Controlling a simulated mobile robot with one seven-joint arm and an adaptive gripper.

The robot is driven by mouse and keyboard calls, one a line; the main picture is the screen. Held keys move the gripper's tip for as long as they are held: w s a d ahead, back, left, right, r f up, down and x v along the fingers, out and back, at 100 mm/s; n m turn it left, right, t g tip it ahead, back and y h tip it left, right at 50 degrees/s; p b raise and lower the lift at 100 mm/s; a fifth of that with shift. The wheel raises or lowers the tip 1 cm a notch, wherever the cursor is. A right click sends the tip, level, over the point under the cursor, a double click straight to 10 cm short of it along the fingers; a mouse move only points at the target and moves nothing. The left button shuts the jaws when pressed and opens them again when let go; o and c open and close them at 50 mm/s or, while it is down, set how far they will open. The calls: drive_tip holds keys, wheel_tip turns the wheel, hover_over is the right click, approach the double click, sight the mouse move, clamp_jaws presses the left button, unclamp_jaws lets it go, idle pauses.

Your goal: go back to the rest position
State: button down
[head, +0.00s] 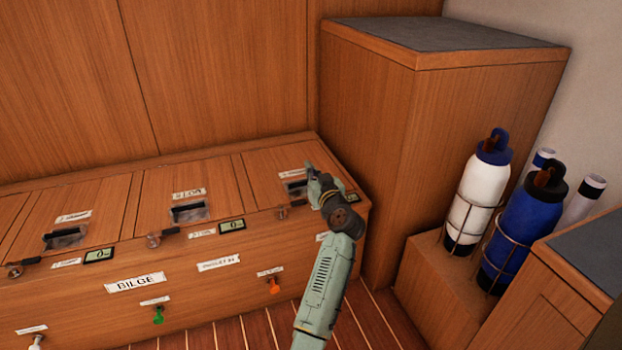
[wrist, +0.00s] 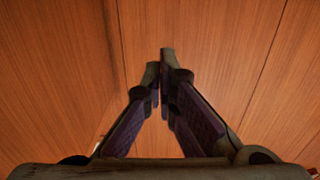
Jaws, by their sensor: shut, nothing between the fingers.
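My gripper (head: 316,180) is at the right end of the wooden bench marked BILGE (head: 135,283), by its rightmost lid. In the wrist view my gripper (wrist: 160,72) has its fingertips together with nothing between them. Wood panelling fills the view beyond the fingers. My green-grey arm rises from the bottom of the head view and partly covers the right end of the bench.
A tall wooden cabinet (head: 365,120) with a grey top stands right of the bench. A white bottle (head: 476,195) and a blue bottle (head: 524,230) stand in wire holders at the right. A low cabinet (head: 570,285) is at the lower right.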

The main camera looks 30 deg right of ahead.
drive_tip(key=shift+r, duration=1.85)
